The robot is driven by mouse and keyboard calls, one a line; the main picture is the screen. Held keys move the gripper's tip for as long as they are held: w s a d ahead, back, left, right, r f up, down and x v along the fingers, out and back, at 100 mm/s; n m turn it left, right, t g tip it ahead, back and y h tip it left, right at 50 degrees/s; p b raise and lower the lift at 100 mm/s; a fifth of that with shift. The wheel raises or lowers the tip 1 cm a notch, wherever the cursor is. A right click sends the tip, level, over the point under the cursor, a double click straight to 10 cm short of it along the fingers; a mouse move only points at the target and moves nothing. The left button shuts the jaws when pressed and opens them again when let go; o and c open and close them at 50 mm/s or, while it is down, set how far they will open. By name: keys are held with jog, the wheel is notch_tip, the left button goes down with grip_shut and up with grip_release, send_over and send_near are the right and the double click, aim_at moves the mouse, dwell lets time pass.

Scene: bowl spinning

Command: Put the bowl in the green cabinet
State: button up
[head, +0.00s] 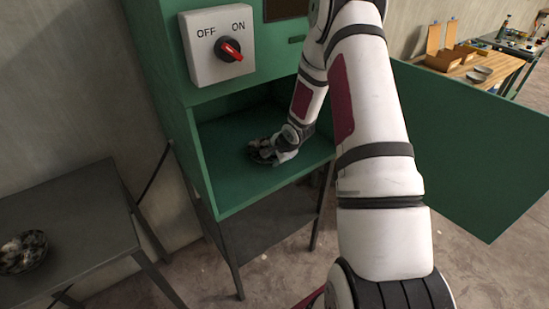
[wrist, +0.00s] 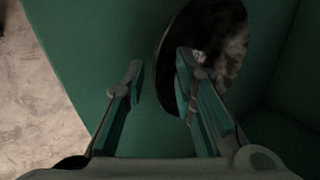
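A dark bowl with pale mottled marks (head: 259,156) sits inside the green cabinet (head: 225,192), on its floor. My gripper (head: 270,151) reaches into the cabinet at this bowl and partly hides it. In the wrist view the bowl (wrist: 232,50) is at the upper right, its dark rim edge lying between the spread fingers of my gripper (wrist: 160,78). One finger is outside the bowl and the other overlaps its inside. The fingers stand apart, with a gap beside the rim. The cabinet's green door (head: 475,150) is swung open to the right.
A second mottled bowl (head: 24,251) sits on the grey metal table (head: 80,215) at left. A white switch box with a red knob (head: 218,47) is above the cabinet opening. A wooden table with boxes (head: 470,70) is at the back right.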

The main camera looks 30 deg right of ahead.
jog(key=s+a+r+n+h, duration=0.1)
jog(key=s+a+r+n, duration=0.3)
jog(key=r, duration=0.6)
jog(key=s+a+r+n+g+h+p, duration=0.1)
jog(key=s+a+r+n, duration=0.1)
jog(key=s+r, duration=0.6)
jog(key=s+a+r+n+h, duration=0.1)
jog(key=s+a+r+n, duration=0.25)
jog(key=r, duration=0.95)
jog(key=s+a+r+n+y, duration=0.1)
jog(key=s+a+r+n, duration=0.3)
jog(key=s, duration=0.5)
jog(key=s+a+r+n+y, duration=0.2)
jog(key=s+a+r+n, duration=0.2)
jog(key=s+a, duration=0.4)
jog(key=shift+s+n, duration=0.4)
jog(key=shift+n, duration=0.25)
